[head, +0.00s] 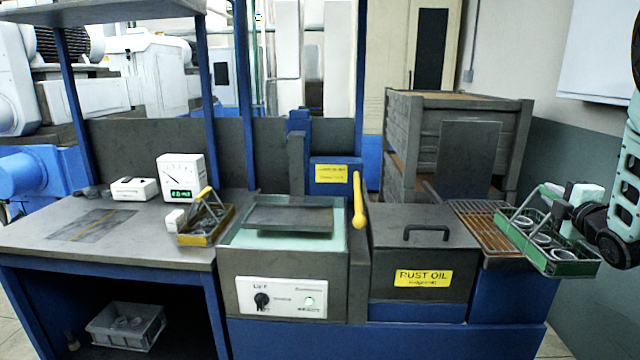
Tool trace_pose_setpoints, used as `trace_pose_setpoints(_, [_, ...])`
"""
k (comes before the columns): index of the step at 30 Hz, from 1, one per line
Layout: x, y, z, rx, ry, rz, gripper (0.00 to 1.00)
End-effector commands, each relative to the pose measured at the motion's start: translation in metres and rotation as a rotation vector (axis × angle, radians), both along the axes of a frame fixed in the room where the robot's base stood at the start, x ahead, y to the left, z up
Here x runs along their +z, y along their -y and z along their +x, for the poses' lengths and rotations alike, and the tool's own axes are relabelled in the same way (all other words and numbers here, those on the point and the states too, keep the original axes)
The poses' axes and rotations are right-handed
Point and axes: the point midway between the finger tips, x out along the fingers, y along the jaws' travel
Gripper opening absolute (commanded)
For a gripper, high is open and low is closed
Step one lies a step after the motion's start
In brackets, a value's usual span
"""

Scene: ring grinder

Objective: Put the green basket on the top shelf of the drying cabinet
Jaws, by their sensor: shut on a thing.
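The green basket (560,268) is at the right, above and beside the right end of the bench. Several metal rings lie in it, and its frame rises toward my gripper. My gripper (556,197) reaches in from the right edge and is shut on the basket's upper handle. The basket looks slightly tilted, and its left end overlaps the drain grate in the picture; I cannot tell whether they touch. No drying cabinet with an open top shelf can be made out. A tall cream cabinet (397,60) with a dark panel stands at the back, its identity unclear.
A brown drain grate (480,232) lies left of the basket, beside the rust oil tank (425,258) with its lid down. A yellow basket (206,222) stands on the left bench. Grey stacked crates (404,130) rise behind the grate. A white wall box (598,55) hangs upper right.

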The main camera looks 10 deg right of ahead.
Motion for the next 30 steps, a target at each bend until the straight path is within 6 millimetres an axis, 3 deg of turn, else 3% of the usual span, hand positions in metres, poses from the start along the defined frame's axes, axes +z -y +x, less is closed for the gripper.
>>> trace_pose_setpoints(5, [0.001, -0.001, 0.001, 0.001, 0.004, -0.001, 0.00])
trace_pose_setpoints(14, [-0.012, -0.026, 0.005, 0.022, 0.003, 0.000, 0.00])
trace_pose_setpoints(30, [-0.057, -0.115, 0.021, 0.092, 0.001, 0.001, 0.00])
